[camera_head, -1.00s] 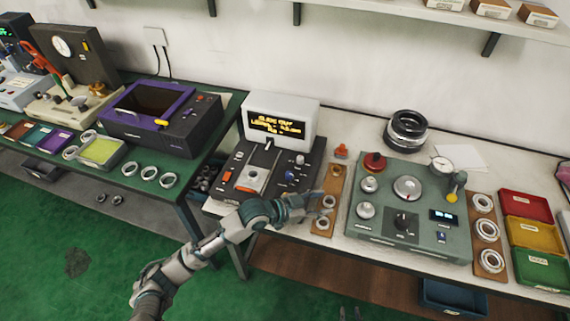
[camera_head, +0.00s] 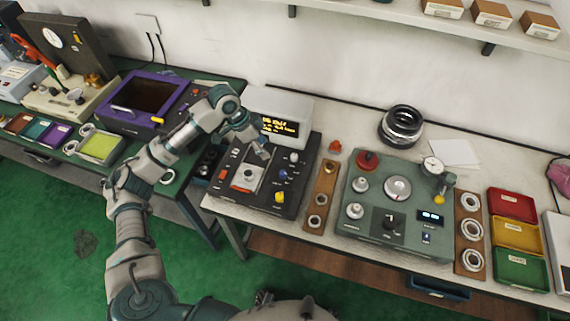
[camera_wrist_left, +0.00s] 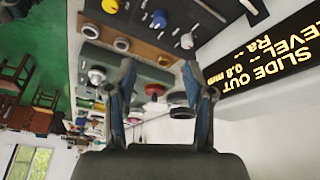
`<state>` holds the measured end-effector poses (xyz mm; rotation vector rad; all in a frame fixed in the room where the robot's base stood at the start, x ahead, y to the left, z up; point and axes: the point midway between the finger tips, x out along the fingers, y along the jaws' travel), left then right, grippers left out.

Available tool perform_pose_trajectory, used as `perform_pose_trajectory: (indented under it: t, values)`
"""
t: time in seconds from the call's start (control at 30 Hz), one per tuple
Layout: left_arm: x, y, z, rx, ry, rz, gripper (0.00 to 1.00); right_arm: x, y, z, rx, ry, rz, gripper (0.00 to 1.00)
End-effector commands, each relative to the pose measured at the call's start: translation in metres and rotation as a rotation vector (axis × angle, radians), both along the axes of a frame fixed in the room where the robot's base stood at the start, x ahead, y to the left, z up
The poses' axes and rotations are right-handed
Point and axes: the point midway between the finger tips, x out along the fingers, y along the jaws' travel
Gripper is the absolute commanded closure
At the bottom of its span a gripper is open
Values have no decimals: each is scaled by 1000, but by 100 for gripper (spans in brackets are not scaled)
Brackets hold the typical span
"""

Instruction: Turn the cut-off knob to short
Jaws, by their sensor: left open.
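The dark tester (camera_head: 228,199) with the screen stands at the left end of the white bench. On its right side are a white knob (camera_head: 294,157), a blue knob (camera_head: 283,174) and a yellow knob (camera_head: 279,197). I cannot read which is the cut-off knob. My left gripper (camera_head: 262,151) is above the back of the tester, just in front of the screen (camera_head: 283,126). In the left wrist view its two fingers (camera_wrist_left: 160,92) are apart with nothing held between them. The screen (camera_wrist_left: 268,48) there reads "SLIDE OUT" and "0.8 mm". My right gripper is out of view.
A wooden strip with rings (camera_head: 314,219) lies right of the tester. Beyond it is a green-grey device (camera_head: 350,225) with knobs and a dial gauge. Coloured trays (camera_head: 513,203) stand farther right. A purple-framed machine (camera_head: 110,125) is on the green bench at left.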

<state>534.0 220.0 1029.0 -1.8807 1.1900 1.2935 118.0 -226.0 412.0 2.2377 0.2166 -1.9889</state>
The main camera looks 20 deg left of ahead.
Motion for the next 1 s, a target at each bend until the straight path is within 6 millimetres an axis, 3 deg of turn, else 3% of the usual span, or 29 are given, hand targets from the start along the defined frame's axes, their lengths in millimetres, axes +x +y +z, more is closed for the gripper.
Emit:
perform_pose_trajectory:
  t: [0.4, 0.6, 0.8, 1.0]
  values:
    - [15, -34, -92, 0, 7, 1, 48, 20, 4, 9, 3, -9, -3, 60]
    - [20, -50, -128, 2, 3, 0, 48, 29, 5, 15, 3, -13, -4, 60]
    - [24, -56, -148, 1, 3, 0, 48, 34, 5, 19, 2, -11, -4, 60]
    - [25, -57, -152, 0, 2, 1, 48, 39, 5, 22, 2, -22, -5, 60]
